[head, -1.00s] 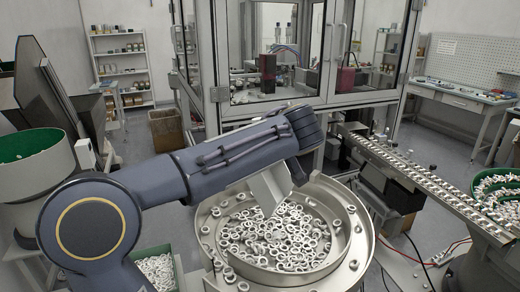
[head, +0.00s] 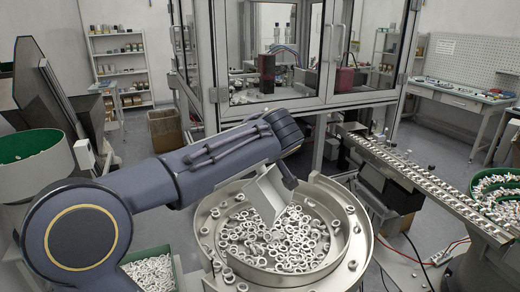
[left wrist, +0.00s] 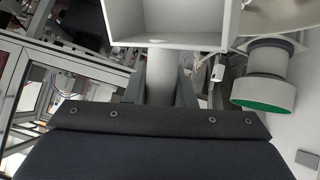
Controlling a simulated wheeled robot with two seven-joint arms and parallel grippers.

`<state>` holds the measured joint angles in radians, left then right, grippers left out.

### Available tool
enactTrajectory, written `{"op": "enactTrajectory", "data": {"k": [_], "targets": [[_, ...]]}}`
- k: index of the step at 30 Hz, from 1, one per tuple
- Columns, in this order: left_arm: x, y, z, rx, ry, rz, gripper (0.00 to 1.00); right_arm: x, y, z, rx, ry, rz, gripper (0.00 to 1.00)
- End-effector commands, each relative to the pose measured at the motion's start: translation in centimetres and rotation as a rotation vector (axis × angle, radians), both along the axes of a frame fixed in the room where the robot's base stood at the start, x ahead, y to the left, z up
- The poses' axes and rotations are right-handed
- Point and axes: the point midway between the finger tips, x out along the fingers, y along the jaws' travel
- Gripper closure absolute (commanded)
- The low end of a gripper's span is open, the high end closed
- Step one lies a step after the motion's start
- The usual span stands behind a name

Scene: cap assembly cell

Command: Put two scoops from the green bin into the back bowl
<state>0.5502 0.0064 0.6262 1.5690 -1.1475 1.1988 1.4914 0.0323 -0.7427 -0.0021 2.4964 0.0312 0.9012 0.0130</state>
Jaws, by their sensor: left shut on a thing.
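My left gripper (head: 288,176) is shut on a pale grey box-shaped scoop (head: 266,198). It holds the scoop tilted, mouth downward, over the large metal bowl (head: 357,232), which contains many small white rings. In the left wrist view the scoop (left wrist: 168,40) is at the top, its handle (left wrist: 160,78) running down to the gripper. The visible inside looks bare, though part is cut off. The green bin (head: 178,272) with small white parts is at the lower left, partly hidden by my left arm. My right gripper is not in view.
A glazed machine frame (head: 212,95) stands behind the bowl. A feeder rail (head: 425,185) runs along the right, toward another green-lined bowl (head: 478,190) of white parts. A green-topped drum (head: 30,147) is at the left. Loose cables lie at the lower right.

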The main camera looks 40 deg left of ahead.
Motion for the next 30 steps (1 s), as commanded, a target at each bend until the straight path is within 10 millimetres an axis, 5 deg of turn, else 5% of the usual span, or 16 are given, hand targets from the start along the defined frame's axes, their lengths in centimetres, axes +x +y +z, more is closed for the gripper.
{"op": "enactTrajectory", "data": {"k": [6,30], "targets": [[-0.6,1.6,-2.6,-0.294,-0.048,-0.013,1.00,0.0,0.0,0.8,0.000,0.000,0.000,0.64],[-0.5,4.6,-5.1,-0.892,-0.144,0.012,1.00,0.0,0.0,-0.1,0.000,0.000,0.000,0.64]]}}
